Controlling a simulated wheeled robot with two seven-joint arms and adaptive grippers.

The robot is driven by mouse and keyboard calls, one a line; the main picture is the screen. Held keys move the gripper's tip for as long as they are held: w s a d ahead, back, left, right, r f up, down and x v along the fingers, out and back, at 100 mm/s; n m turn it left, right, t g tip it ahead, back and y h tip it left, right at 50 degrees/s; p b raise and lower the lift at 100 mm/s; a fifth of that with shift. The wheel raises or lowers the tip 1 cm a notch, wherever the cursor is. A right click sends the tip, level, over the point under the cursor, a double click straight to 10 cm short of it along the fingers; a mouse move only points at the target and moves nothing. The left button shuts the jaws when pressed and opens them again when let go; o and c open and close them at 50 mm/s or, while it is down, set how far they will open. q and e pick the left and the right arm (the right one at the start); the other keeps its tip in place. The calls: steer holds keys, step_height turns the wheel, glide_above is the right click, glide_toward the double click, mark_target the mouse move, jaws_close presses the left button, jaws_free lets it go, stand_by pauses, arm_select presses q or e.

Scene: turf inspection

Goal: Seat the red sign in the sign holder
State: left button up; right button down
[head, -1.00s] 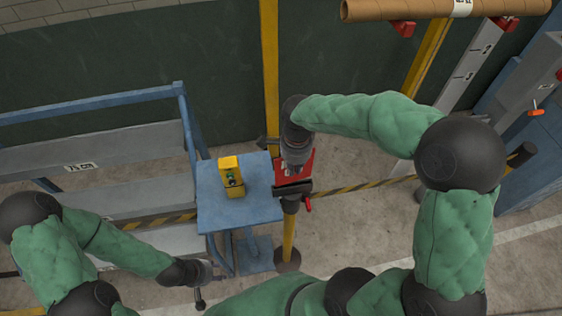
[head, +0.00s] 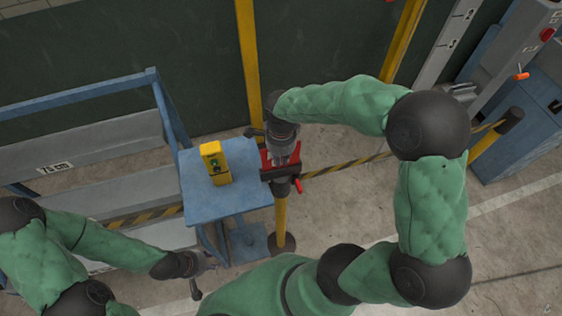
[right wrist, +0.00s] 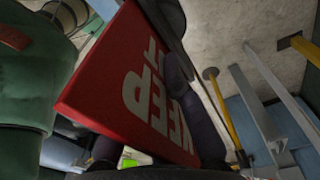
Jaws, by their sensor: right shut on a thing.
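The red sign (head: 267,161) is in my right gripper (head: 284,152), directly above the dark head of the sign holder (head: 280,186), a yellow post with a red lever. The gripper covers much of the sign in the head view. In the right wrist view, the red sign (right wrist: 112,88) is large and tilted, with white letters including "KEEP", and a dark finger crosses its right part. I cannot tell whether its lower edge is in the holder or just above it. My left gripper (head: 197,268) is low at the left, away from the sign; its fingers are unclear.
A blue stand (head: 228,197) with a yellow button box (head: 215,163) is close left of the holder. A striped black-and-yellow barrier (head: 345,167) runs behind. A blue-railed rack (head: 95,90) is at the left. Open concrete floor (head: 390,215) lies between my right arm and the holder.

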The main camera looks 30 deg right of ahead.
steer(key=shift+w+f, duration=0.1)
steer(key=shift+f, duration=0.35)
steer(key=shift+r, duration=0.1)
steer(key=c, duration=1.3)
jaws_free()
steer(key=shift+f, duration=0.2)
